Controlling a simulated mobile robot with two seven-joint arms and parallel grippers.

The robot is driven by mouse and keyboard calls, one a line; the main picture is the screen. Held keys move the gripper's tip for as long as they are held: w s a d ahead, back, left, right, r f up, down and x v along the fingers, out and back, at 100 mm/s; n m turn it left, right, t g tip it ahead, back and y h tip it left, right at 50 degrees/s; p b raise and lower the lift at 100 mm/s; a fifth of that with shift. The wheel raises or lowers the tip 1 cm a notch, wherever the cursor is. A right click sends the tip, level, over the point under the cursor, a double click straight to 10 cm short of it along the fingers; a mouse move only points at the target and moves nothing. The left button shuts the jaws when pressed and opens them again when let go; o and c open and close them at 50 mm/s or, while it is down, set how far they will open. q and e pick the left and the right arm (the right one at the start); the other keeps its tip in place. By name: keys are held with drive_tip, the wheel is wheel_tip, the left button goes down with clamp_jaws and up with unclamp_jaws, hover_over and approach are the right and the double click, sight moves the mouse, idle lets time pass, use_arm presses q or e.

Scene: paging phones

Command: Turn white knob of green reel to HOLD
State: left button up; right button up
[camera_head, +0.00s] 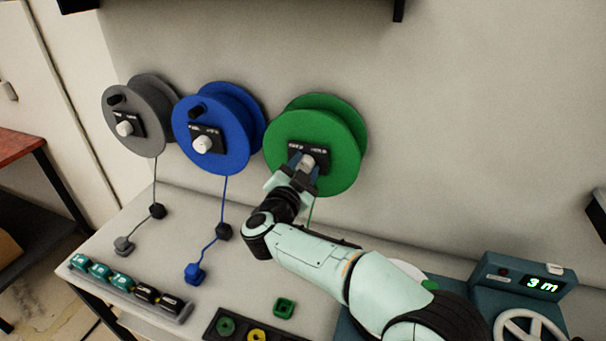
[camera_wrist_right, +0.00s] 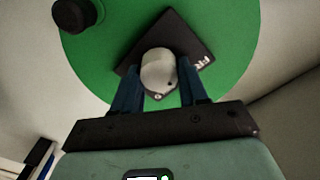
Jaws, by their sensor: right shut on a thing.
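The green reel (camera_head: 335,130) is mounted on the wall, rightmost of three reels. It has a black label plate (camera_head: 322,151) with a white knob (camera_head: 307,160) at its middle. My right gripper (camera_head: 304,165) is at this knob, shut on it, with a blue finger on each side. In the right wrist view the white knob (camera_wrist_right: 159,70) sits between the fingertips (camera_wrist_right: 160,92), in front of the tilted-looking black plate (camera_wrist_right: 187,44). The small label text is too small or covered to read, so I cannot tell the knob's setting. My left gripper is not in view.
A blue reel (camera_head: 217,128) and a grey reel (camera_head: 140,118) hang to the left, each with a white knob and a cord. Below are a rack of labelled rolls (camera_head: 128,284), a green square piece (camera_head: 284,308) and a teal device (camera_head: 523,281) reading 3 m.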

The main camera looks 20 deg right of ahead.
drive_tip(key=m+b, duration=0.1)
drive_tip(key=m, duration=0.1)
drive_tip(key=m+b, duration=0.1)
drive_tip(key=m, duration=0.1)
drive_tip(key=m+b, duration=0.2)
drive_tip(key=shift+f+m, duration=0.25)
drive_tip(key=shift+m, duration=0.05)
drive_tip(key=m+b, duration=0.2)
drive_tip(key=m, duration=0.2)
drive_tip(key=shift+b, duration=0.4)
drive_tip(key=shift+m, duration=0.3)
drive_tip(key=o, duration=1.1)
drive_tip(key=shift+c, duration=0.2)
drive_tip(key=shift+r, duration=0.1)
drive_tip(key=b+v, duration=0.1)
drive_tip(key=v, duration=1.2)
drive_tip(key=shift+s, duration=0.2)
